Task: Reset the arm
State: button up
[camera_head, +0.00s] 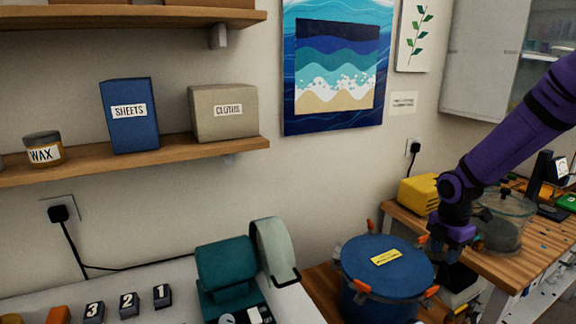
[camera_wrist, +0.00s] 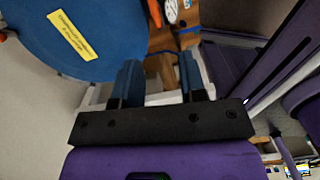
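My purple arm reaches in from the right in the head view, with my gripper (camera_head: 455,268) pointing down just right of a blue lidded pot (camera_head: 385,262). In the wrist view my gripper (camera_wrist: 160,75) shows two blue fingers set apart, with no object held between them. The blue lid (camera_wrist: 88,40) with its yellow label fills the upper left of the wrist view, beside the fingers. I cannot tell whether a finger touches the pot.
The pot has orange clamps (camera_head: 362,287) around its rim. A yellow box (camera_head: 419,193) and a glass vessel (camera_head: 503,218) stand on the wooden bench behind my gripper. A teal machine (camera_head: 226,272) stands left of the pot. A shelf (camera_head: 130,160) hangs at the upper left.

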jog(key=s+a+r+m+t, duration=0.2)
jog(key=s+a+r+m, duration=0.3)
jog(key=s+r+m, duration=0.5)
jog(key=s+a+r+m+t, duration=0.3)
jog(key=s+a+r+m, duration=0.3)
jog(key=s+r+m, duration=0.5)
jog(key=s+r, duration=0.3)
jog(key=r, duration=0.1)
jog(key=shift+s+a+y, duration=0.15)
jog(key=shift+s+y, duration=0.15)
jog(key=shift+s, duration=0.05)
jog(key=shift+r, duration=0.15)
